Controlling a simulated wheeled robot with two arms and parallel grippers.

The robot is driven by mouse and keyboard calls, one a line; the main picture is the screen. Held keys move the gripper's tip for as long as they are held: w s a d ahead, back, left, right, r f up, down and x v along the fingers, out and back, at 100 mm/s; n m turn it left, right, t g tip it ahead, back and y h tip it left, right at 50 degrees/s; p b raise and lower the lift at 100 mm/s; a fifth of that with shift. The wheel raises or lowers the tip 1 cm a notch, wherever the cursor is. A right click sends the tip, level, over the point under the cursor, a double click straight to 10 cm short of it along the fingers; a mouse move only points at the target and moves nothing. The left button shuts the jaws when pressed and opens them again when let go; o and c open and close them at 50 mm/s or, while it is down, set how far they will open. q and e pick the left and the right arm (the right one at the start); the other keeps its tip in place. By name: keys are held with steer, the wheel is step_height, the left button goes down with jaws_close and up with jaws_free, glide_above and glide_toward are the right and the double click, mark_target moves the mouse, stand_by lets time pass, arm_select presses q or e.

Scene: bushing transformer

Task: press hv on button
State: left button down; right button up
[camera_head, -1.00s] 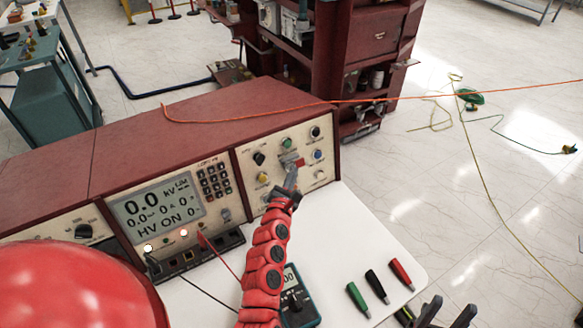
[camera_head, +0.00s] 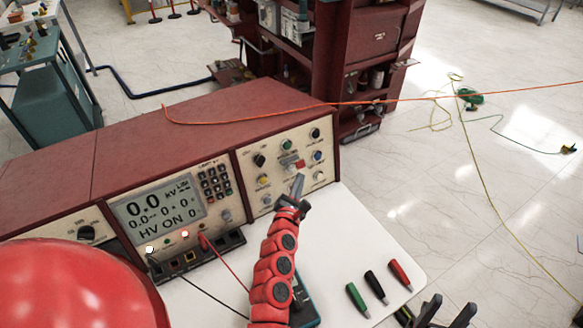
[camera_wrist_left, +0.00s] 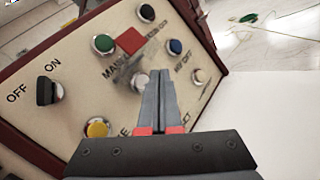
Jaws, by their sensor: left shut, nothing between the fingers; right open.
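The cream control panel (camera_head: 290,158) on the red console carries several buttons and knobs. In the left wrist view it shows a green button (camera_wrist_left: 103,43), a red square (camera_wrist_left: 130,40), a blue button (camera_wrist_left: 175,46), a yellow button (camera_wrist_left: 97,127) and pale buttons. Labels are blurred; I cannot tell which button is HV on. My left gripper (camera_head: 298,182) is shut and empty in front of the panel's lower right. In the wrist view its tips (camera_wrist_left: 160,75) lie between two pale buttons; contact cannot be told. My right gripper (camera_head: 440,312) is open at the bottom right.
The display (camera_head: 157,209) reads "0.0 kV" and "HV ON". Green, black and red plugs (camera_head: 375,286) lie on the white table (camera_head: 345,240). A meter is partly hidden under my left arm. An orange cable (camera_head: 250,115) crosses the console top.

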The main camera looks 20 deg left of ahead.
arm_select(q)
steer(key=shift+s+d+r+p, duration=0.15)
steer(key=shift+s+d+r, duration=0.1)
steer(key=shift+s+d, duration=0.3)
steer(key=shift+s+d+r+p, duration=0.2)
steer(key=shift+s+d, duration=0.15)
steer(key=shift+d, duration=0.25)
